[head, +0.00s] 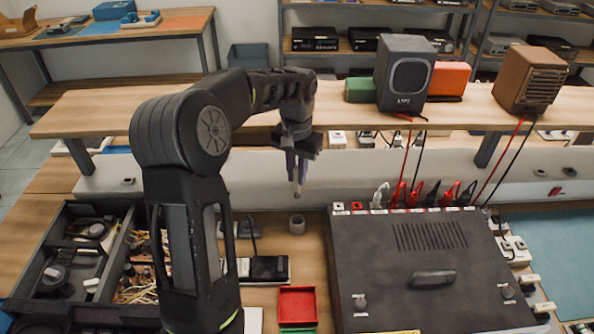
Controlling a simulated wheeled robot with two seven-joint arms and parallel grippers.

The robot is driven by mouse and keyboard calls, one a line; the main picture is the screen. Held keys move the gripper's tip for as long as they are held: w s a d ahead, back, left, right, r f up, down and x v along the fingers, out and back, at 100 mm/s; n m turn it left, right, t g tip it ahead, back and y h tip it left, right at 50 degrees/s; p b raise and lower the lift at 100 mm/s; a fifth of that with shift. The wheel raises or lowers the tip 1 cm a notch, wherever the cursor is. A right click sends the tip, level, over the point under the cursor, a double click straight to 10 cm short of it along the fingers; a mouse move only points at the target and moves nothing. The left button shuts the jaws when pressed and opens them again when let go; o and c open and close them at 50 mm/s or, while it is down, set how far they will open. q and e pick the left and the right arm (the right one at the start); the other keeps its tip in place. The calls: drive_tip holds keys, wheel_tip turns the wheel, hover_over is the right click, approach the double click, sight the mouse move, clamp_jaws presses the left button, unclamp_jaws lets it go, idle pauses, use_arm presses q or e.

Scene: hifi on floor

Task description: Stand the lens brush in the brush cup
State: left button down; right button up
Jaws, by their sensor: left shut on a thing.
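My left gripper (297,168) points down over the back of the bench and is shut on the lens brush. Only the lower end of the lens brush (297,189) shows below the fingers, pale and pointing roughly straight down; the rest is hidden by the gripper. A small grey round cup (297,224), which looks like the brush cup, stands upright on the wooden bench. In the picture it is just below the brush tip, with a gap between them. My right gripper is not in view.
A large dark unit (431,301) with terminals and cables fills the bench at right. A red tray (297,304) sits in front of the cup. A black parts organizer (67,290) is at left. A shelf with speakers (405,75) runs behind the bench.

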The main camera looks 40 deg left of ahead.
sight(297, 191)
use_arm(q)
drive_tip(key=shift+f, duration=0.65)
wheel_tip(297, 191, down, 5)
drive_tip(key=shift+r+b, duration=0.1)
drive_tip(key=shift+b, duration=1.1)
drive_tip(key=shift+f+b, duration=0.75)
drive_tip(key=shift+f, duration=0.45)
drive_tip(key=shift+s+f+b, duration=0.1)
drive_tip(key=shift+f+b, duration=1.55)
drive_tip(key=shift+f, duration=0.55)
drive_tip(key=c, duration=1.3)
unclamp_jaws()
drive_tip(key=shift+f, duration=0.15)
